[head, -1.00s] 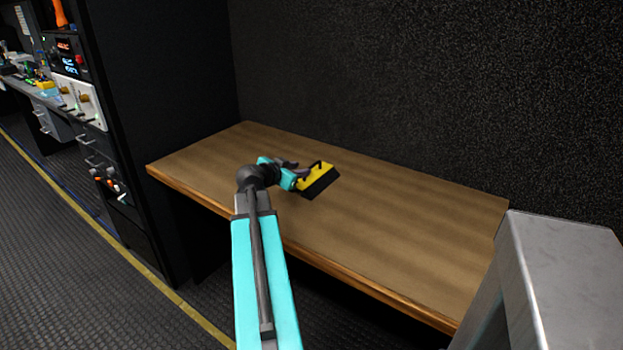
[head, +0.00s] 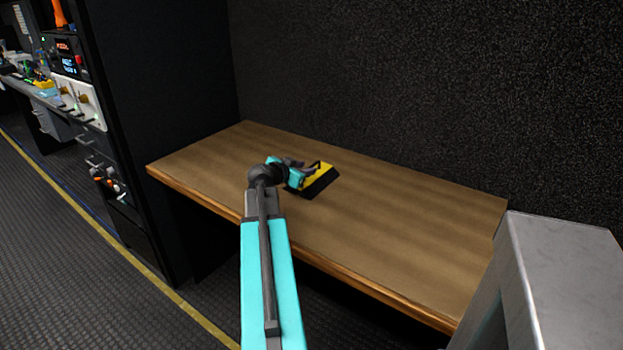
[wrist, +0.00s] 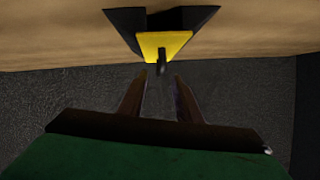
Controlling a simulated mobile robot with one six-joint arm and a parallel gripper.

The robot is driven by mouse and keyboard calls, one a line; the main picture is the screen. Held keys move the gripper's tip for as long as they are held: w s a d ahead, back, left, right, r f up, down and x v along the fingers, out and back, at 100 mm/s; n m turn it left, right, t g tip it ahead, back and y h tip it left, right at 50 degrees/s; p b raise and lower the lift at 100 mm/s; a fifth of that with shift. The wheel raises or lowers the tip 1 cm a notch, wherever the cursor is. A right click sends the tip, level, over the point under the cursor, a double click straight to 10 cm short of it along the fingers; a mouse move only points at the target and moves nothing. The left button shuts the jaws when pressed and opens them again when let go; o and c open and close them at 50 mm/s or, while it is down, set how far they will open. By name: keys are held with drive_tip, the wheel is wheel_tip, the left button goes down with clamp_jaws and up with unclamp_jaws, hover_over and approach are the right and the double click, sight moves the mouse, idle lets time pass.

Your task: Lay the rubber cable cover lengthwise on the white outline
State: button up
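The cable cover (head: 322,184) is a short black piece with a yellow top and a dark handle. It lies on the wooden table, left of the table's middle, and I see it end-on in the wrist view (wrist: 182,43). My gripper (head: 304,170) is at the cover's left side, partly overlapping it in the head view. In the wrist view my gripper (wrist: 162,76) has its two fingers apart, with the handle (wrist: 162,62) just beyond and between the tips. No contact shows. I see no white outline in either view.
The wooden table (head: 400,230) is otherwise bare, with free room to the right of the cover. A dark textured wall (head: 430,90) rises behind it. A black equipment rack (head: 160,130) stands at its left end, and a grey metal block (head: 565,270) is at the front right.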

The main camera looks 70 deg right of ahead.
sight(310, 167)
drive_tip(key=shift+p+x, duration=0.3)
drive_tip(key=shift+x, duration=1.55)
drive_tip(key=shift+w, duration=0.1)
drive_tip(key=shift+c, duration=0.4)
clamp_jaws()
